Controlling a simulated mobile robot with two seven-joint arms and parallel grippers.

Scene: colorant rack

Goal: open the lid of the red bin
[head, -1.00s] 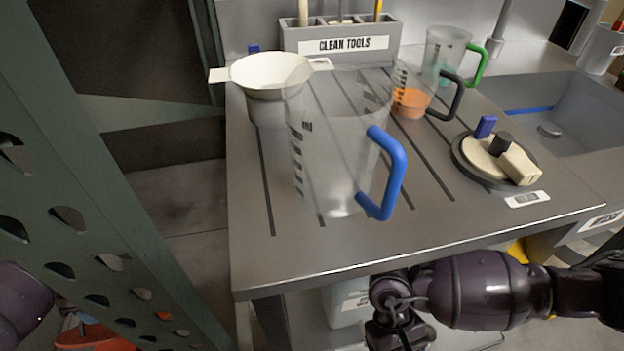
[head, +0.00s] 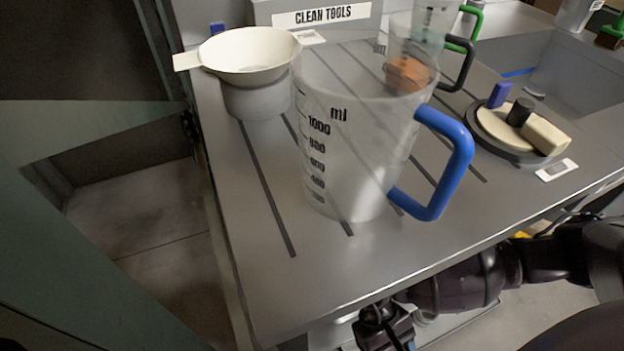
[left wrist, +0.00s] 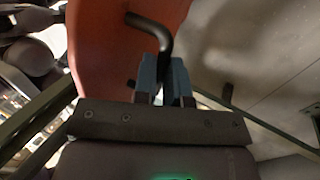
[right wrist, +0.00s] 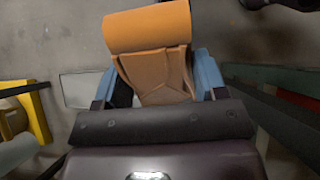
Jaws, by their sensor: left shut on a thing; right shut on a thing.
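In the left wrist view a large red surface (left wrist: 105,50), which looks like part of the red bin, fills the upper left and middle. A black bent handle (left wrist: 155,28) runs down from it. My left gripper (left wrist: 163,72) is shut on the black handle, its blue fingers close together. Whether the lid is raised cannot be told. My right gripper (right wrist: 160,78) has its blue fingers on either side of an orange object (right wrist: 152,55) and is shut on it. The head view shows neither the bin nor my left gripper.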

